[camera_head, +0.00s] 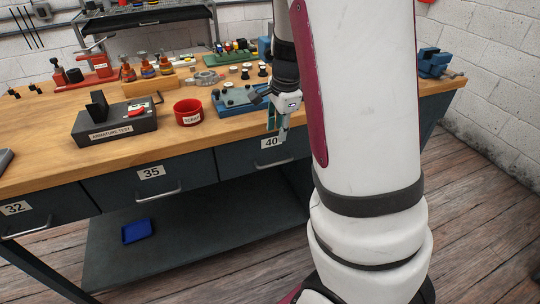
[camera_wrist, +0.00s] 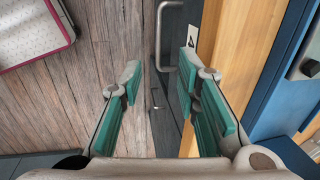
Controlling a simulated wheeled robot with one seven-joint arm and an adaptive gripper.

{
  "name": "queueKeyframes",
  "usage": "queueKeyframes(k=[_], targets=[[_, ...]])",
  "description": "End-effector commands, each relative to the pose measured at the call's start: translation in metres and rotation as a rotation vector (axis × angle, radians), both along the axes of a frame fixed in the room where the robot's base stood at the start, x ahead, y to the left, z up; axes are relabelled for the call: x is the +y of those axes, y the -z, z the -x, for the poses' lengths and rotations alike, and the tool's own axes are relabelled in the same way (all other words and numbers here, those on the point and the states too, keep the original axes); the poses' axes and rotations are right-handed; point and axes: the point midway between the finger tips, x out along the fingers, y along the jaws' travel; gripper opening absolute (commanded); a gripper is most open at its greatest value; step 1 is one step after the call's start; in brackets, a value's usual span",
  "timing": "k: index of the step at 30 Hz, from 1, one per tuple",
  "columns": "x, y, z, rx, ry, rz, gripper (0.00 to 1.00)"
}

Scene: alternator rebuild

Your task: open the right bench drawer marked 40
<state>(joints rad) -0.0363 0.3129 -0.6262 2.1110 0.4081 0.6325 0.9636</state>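The drawer marked 40 (camera_head: 242,163) is at the right end of the bench front and looks shut, flush with its neighbour. Its right part is hidden by my arm. Its metal bar handle (camera_head: 275,163) sits below the white label; in the wrist view the handle (camera_wrist: 161,38) is ahead, near the top centre, beside the partly hidden label (camera_wrist: 191,39). My gripper (camera_head: 281,138) is at the bench's front edge by the drawer. In the wrist view my gripper (camera_wrist: 160,68) has its teal-padded fingers apart, with nothing between them. The handle lies beyond the fingertips; I see no contact.
Drawers marked 35 (camera_head: 150,182) and 32 (camera_head: 25,213) are to the left. The wooden benchtop (camera_head: 60,154) holds an armature tester (camera_head: 115,123), a red scrap bin (camera_head: 188,111) and a blue fixture (camera_head: 236,103). A lower shelf (camera_head: 200,230) runs below. Wooden floor (camera_head: 480,190) is clear at right.

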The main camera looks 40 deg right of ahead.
Motion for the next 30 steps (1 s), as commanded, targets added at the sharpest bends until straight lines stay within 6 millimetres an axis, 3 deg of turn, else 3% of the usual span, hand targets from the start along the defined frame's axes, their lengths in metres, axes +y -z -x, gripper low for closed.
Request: queueKeyframes(k=[8,21,30], targets=[[-0.004,0.029,-0.005,0.004,0.017,0.001,0.30],[-0.008,0.112,-0.020,0.004,0.014,0.000,0.30],[-0.009,0.137,-0.024,0.002,0.014,0.001,0.30]])
